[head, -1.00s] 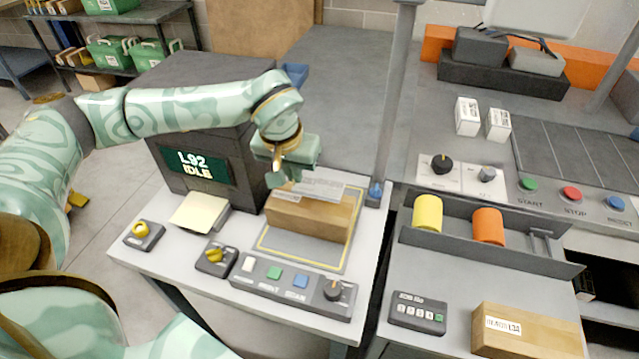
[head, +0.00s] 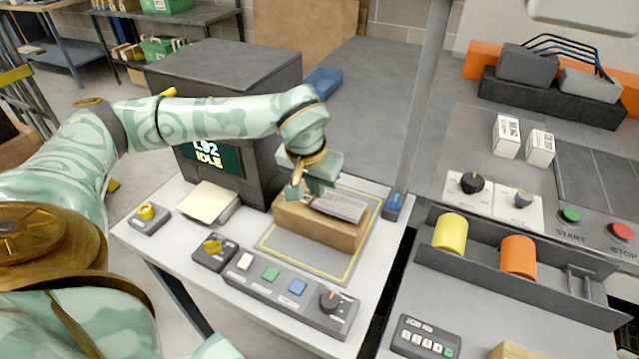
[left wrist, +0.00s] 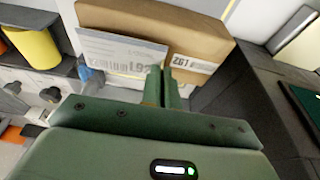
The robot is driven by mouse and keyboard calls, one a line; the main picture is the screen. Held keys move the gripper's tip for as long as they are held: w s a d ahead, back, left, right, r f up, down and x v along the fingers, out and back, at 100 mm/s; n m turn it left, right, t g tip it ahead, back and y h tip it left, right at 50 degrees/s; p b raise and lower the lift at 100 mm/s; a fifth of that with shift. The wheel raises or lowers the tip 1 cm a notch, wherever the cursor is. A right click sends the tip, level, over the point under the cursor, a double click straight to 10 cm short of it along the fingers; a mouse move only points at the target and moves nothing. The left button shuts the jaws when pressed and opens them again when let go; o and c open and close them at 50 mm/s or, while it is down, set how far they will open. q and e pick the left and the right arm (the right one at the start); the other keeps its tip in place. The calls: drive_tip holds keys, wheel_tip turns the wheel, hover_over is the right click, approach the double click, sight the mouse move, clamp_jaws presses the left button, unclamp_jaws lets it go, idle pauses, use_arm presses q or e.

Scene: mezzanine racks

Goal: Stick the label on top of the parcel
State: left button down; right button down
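The parcel (head: 305,228) is a brown box on the yellow-outlined grey pad of the left table. It also shows at the top of the left wrist view (left wrist: 190,25), with a printed tag on its side. The label (head: 340,207) is a flat white printed sheet over the right part of the parcel's top. In the left wrist view the label (left wrist: 115,48) reaches my fingertips. My left gripper (head: 308,196) is shut on the label's edge, over the parcel. I cannot tell whether the label touches the parcel. My right gripper is not in view.
A button panel (head: 285,290) lies in front of the pad, and a paper stack (head: 208,200) lies left. A grey post (head: 425,110) rises to the right, beside a bench with yellow and orange rolls (head: 518,257).

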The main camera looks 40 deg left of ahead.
use_arm(q)
drive_tip(key=shift+f, duration=0.5)
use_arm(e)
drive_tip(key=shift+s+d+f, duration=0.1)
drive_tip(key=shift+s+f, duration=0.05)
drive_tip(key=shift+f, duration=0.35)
use_arm(q)
drive_tip(key=shift+r, duration=0.1)
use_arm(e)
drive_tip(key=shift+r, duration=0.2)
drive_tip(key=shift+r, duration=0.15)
use_arm(q)
drive_tip(key=shift+f+p, duration=0.25)
drive_tip(key=shift+p, duration=0.2)
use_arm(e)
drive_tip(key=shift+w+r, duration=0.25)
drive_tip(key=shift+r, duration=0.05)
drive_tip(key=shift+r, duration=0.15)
use_arm(q)
drive_tip(key=shift+p, duration=0.35)
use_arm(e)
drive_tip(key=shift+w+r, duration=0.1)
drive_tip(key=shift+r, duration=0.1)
use_arm(q)
drive_tip(key=shift+f, duration=0.2)
